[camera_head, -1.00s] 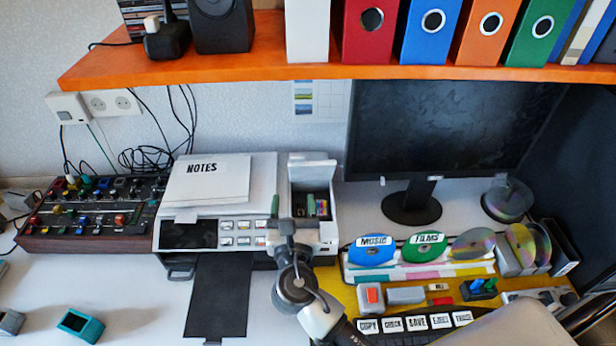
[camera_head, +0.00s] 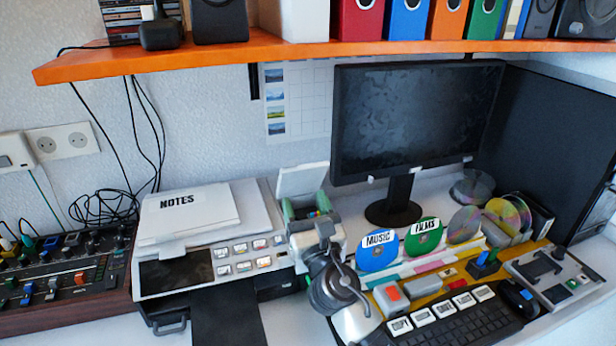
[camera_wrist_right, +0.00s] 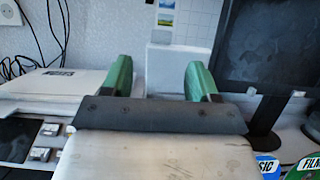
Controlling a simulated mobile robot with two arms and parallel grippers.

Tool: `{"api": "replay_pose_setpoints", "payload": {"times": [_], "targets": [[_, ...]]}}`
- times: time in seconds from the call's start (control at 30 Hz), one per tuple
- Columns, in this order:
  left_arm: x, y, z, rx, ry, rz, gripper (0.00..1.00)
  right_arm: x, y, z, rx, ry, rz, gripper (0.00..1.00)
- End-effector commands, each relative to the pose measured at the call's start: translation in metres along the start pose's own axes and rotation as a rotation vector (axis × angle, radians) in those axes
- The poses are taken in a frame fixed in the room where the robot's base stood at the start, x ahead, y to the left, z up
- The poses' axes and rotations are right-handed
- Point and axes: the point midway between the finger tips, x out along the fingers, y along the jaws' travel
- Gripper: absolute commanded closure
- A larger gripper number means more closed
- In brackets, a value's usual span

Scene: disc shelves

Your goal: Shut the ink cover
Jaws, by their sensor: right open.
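The ink cover (camera_head: 302,179) is a white lid standing raised at the back of the ink bay, on the right side of the printer (camera_head: 205,262). Small coloured parts show inside the open bay. My right gripper (camera_head: 308,212) is at the bay, in front of and below the raised cover. Its green fingertips are apart with nothing held between them. In the right wrist view, the gripper (camera_wrist_right: 160,78) is open and the white cover (camera_wrist_right: 173,68) stands upright beyond the gap. Whether a finger touches the bay, I cannot tell. My left gripper is not in view.
A paper stack marked NOTES (camera_head: 188,210) lies on the printer, left of the bay. The monitor (camera_head: 410,120) stands behind to the right. MUSIC (camera_head: 377,250) and FILMS (camera_head: 422,236) discs stand close on the right. The orange shelf (camera_head: 230,54) hangs above.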

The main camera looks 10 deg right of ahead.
Motion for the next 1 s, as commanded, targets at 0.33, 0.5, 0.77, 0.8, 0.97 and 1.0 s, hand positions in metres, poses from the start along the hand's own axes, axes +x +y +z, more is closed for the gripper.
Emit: {"api": "replay_pose_setpoints", "payload": {"times": [0.33,0.5,0.77,0.8,0.97,1.0], "targets": [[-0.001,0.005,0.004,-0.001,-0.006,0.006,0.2,0.048,0.001,0.002,0.0,-0.004,0.003,0.4],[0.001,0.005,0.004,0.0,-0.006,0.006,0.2,0.079,0.001,0.001,0.0,-0.004,0.002,0.4],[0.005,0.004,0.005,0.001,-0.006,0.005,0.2,0.106,0.0,0.001,-0.001,-0.003,0.002,0.4],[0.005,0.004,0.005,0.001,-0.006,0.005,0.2,0.107,0.0,0.001,-0.001,-0.002,0.003,0.4],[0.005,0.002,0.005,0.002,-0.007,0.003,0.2,0.108,0.0,0.0,0.0,-0.001,0.003,0.4],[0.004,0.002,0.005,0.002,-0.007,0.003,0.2,0.108,0.0,0.001,0.0,-0.002,0.002,0.4]]}}
